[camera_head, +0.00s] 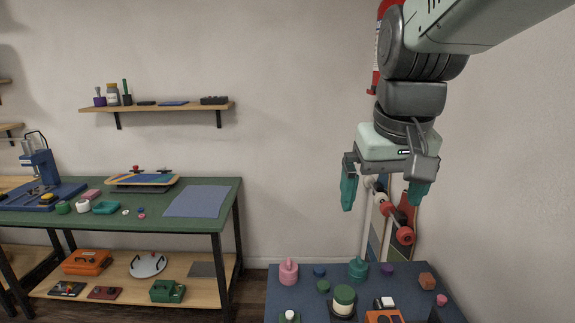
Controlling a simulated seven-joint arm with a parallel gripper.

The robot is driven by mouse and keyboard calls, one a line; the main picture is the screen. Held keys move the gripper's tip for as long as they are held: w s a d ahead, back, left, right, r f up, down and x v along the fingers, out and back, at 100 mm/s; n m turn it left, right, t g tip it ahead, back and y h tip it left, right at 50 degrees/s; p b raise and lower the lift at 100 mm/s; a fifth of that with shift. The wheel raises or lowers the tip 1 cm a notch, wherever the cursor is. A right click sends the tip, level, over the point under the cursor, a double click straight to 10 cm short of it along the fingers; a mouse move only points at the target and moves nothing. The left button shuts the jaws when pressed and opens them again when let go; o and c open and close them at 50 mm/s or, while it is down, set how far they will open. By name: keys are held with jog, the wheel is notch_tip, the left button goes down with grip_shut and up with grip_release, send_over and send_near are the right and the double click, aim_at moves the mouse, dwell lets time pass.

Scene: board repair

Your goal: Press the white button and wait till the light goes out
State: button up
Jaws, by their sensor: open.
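My gripper (383,200) hangs from the arm at the upper right, its two teal fingers spread wide with nothing between them. It is above the far part of the blue-topped table (275,296) and apart from everything on it. Two small white parts show near the table's front: a whitish top on a green base (290,315) at the left, cut by the picture's bottom edge, and a small white block (386,302) right of the middle. I cannot tell which is the white button. I cannot make out a lit light.
On the table stand a pink container (288,272), a teal container (357,268), a green-lidded jar (343,300), an orange item (383,317) and a brown block (427,281). Skateboards (405,220) lean behind. A green workbench (150,215) stands left, with a wall shelf (160,106) above.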

jog(key=s+a+f+t, duration=0.2)
jog(key=s+a, duration=0.1)
jog(key=s, duration=1.1)
